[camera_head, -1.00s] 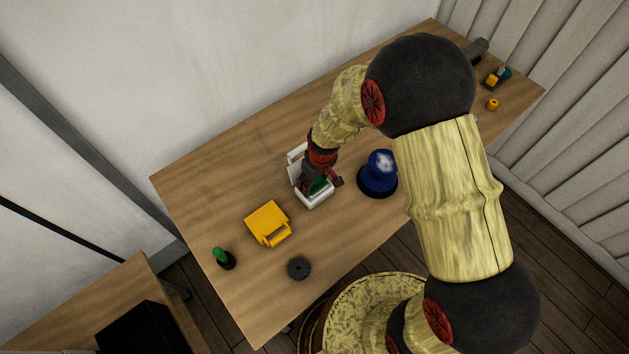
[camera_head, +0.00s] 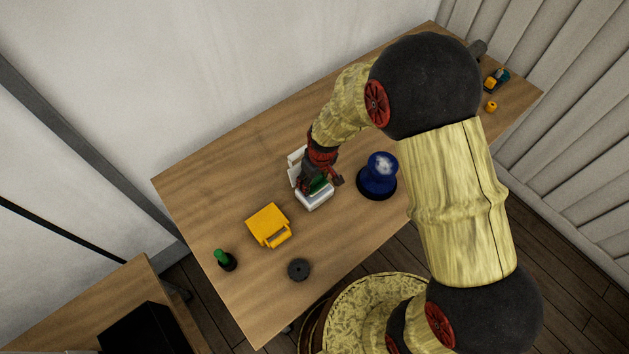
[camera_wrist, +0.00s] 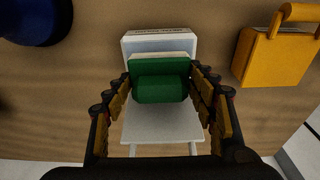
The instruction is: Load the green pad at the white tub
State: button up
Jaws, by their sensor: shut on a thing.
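The white tub (camera_head: 318,201) stands on the wooden table, with its pale lid or flap turned back toward the wall; in the wrist view its white body (camera_wrist: 160,123) lies under my gripper. The green pad (camera_wrist: 160,85) is a green block with a paler strip along its upper edge. My gripper (camera_wrist: 163,88) is shut on the green pad, one finger on each side. The pad is over or in the tub's opening; I cannot tell whether it touches the bottom. In the head view my gripper (camera_head: 320,182) partly hides the pad and tub.
A yellow box (camera_head: 268,224) with a handle stands left of the tub. A dark blue domed thing (camera_head: 377,177) stands close on the right. A dark disc (camera_head: 299,270) and a green-topped item (camera_head: 222,257) lie at the near left. Small items (camera_head: 495,80) sit far right.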

jog(key=shift+r+p, duration=1.25)
jog(key=shift+r, duration=1.1)
jog(key=shift+f, duration=0.1)
